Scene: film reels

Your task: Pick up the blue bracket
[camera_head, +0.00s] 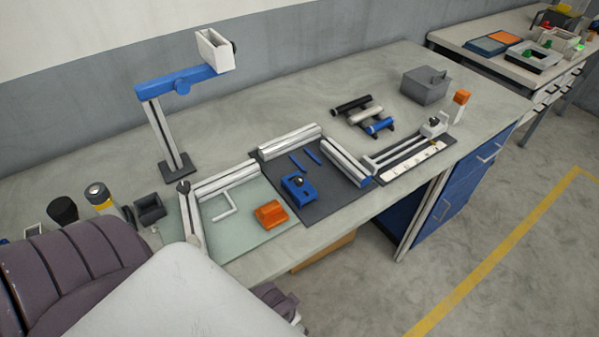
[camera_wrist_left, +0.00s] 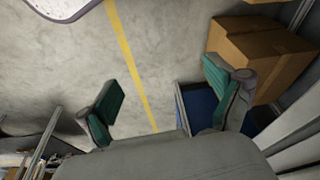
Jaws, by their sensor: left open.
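A blue bracket-like piece (camera_head: 298,188) with a dark knob lies on the dark grey mat (camera_head: 335,205) on the workbench in the head view. Two thin blue strips (camera_head: 305,158) lie just behind it. My left gripper (camera_wrist_left: 163,88) is open and empty in the left wrist view, its two green-padded fingers wide apart. It points at the concrete floor, away from the bracket, which does not show in that view. My left gripper cannot be made out in the head view. My right gripper is in neither view.
An orange block (camera_head: 270,214) lies on a pale green mat left of the bracket. White rails edge the dark mat. A tall stand with a blue arm (camera_head: 183,81) rises behind. Cardboard boxes (camera_wrist_left: 262,50) stand on the floor near my left gripper.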

